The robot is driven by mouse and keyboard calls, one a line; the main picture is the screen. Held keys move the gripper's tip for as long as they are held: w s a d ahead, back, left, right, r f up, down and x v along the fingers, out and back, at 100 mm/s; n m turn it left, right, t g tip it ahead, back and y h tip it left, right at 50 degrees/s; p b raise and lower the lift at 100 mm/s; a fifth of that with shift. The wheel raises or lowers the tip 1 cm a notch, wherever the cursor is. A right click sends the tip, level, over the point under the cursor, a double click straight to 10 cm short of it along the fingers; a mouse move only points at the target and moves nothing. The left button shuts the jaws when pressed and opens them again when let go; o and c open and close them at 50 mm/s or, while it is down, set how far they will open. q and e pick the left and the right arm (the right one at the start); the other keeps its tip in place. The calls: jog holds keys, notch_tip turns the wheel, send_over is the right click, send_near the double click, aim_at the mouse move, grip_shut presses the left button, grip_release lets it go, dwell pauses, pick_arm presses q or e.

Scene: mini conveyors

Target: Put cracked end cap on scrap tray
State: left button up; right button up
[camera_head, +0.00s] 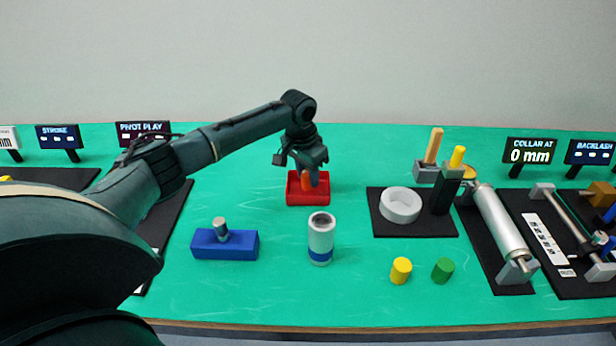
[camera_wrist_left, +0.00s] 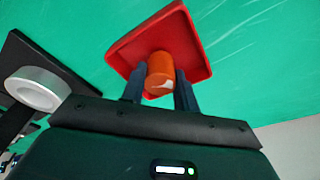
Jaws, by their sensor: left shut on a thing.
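The red scrap tray (camera_head: 308,200) sits on the green table near the middle of the head view. It also shows in the left wrist view (camera_wrist_left: 193,32). My left gripper (camera_head: 308,177) is over the tray, pointing down. Its two fingers are shut on an orange cylinder, the end cap (camera_wrist_left: 160,72), with a pale mark on its side that looks like a chip. The cap also shows between the fingers in the head view (camera_head: 307,184). I cannot tell whether the cap touches the tray floor. My right gripper is not in view.
A blue block with a grey peg (camera_head: 225,243) and a grey-white cylinder with a blue band (camera_head: 320,238) stand in front of the tray. A yellow cap (camera_head: 401,270) and a green cap (camera_head: 443,270) stand at front right. A white ring (camera_head: 400,205) lies on a black mat.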

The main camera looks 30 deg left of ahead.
pick_arm(q)
jog(key=shift+f, duration=0.6)
jog(key=shift+f, duration=0.15)
jog(key=o, duration=1)
jog(key=shift+c, duration=0.2)
notch_tip(320, 180, up, 12)
jog(key=s, duration=0.1)
jog(key=shift+s+a, duration=0.2)
jog(key=shift+s, duration=0.1)
jog(key=shift+s, duration=0.1)
